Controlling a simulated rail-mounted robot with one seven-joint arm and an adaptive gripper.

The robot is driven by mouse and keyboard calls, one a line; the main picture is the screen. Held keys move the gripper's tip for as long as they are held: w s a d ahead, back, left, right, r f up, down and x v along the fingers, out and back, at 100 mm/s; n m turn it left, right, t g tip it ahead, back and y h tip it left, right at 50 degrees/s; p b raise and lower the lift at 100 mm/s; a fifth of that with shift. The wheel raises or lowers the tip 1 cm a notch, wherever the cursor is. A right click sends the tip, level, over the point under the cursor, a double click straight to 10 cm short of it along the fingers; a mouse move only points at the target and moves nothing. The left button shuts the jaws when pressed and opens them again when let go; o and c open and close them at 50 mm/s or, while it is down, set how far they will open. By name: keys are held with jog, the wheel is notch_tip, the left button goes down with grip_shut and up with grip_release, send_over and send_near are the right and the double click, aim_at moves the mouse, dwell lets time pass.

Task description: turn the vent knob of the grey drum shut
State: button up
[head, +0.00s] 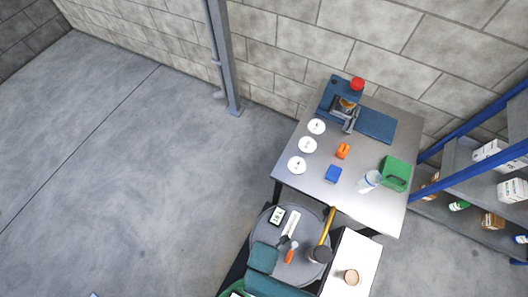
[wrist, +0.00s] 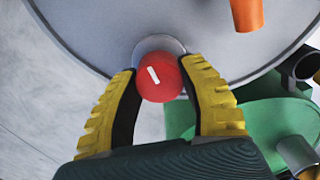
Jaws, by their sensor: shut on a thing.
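The grey drum (head: 310,220) stands in front of the steel table in the head view. Its grey lid also fills the upper part of the wrist view (wrist: 90,30). The vent knob (wrist: 164,88) is round and red, with a short white mark that slants from upper left to lower right. It sits near the lid's edge on a pale round base. My gripper (wrist: 159,70) has yellow ridged fingers, one on each side of the knob, and is shut on it. I cannot make out the knob or gripper fingers in the head view.
A mallet with a yellow handle (head: 327,228) and an orange-handled tool (head: 290,254) lie on the lid. An orange object (wrist: 247,14) shows near the knob in the wrist view. The steel table (head: 350,205) and blue shelving (head: 470,165) stand behind.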

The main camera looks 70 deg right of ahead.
jog(key=m+p, duration=0.3)
jog(key=shift+r+m, duration=0.15)
jog(key=shift+m, duration=0.25)
jog(key=m+p, duration=0.2)
jog(key=m, duration=0.2)
jog(key=shift+m+p, duration=0.3)
jog(key=m+p, duration=0.1)
jog(key=m, duration=0.3)
jog(key=shift+d+p, duration=0.1)
jog(key=shift+p, duration=0.25)
jog(key=m+p, duration=0.1)
jog(key=m, duration=0.4)
jog(key=shift+f, duration=0.2)
jog(key=shift+m, duration=0.3)
jog(key=o, duration=1.2)
jog(key=shift+w, duration=0.1)
